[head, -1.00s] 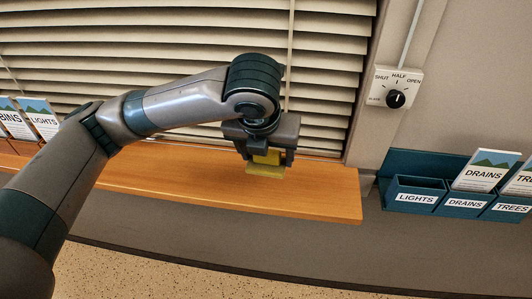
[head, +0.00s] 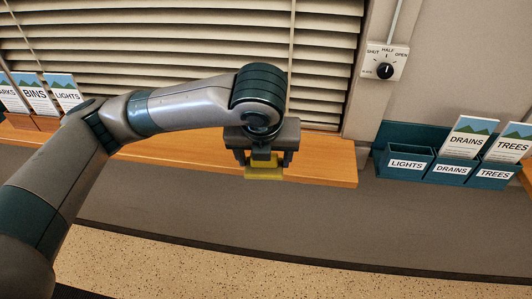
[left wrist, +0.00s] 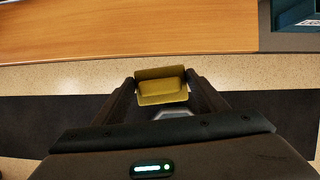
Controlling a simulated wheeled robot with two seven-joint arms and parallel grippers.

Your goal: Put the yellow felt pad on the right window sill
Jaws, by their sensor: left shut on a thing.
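My left gripper (head: 264,160) is shut on the yellow felt pad (head: 265,173), which shows below its fingers. In the left wrist view the pad (left wrist: 162,86) sits between the fingertips, with floor visible behind it. A wooden window sill (head: 325,165) runs under the blinds behind the gripper; in the wrist view the sill (left wrist: 130,28) lies beyond the pad, apart from it in the picture. The gripper hides part of the sill's front edge. My right gripper is not in view.
Cards in holders (head: 36,100) stand at the sill's left part. Right of the sill is a teal wall rack (head: 405,166) with labelled pockets and cards. A dial switch (head: 385,64) is above it. A strip of wood (head: 527,172) shows at the right edge. The sill's right end is bare.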

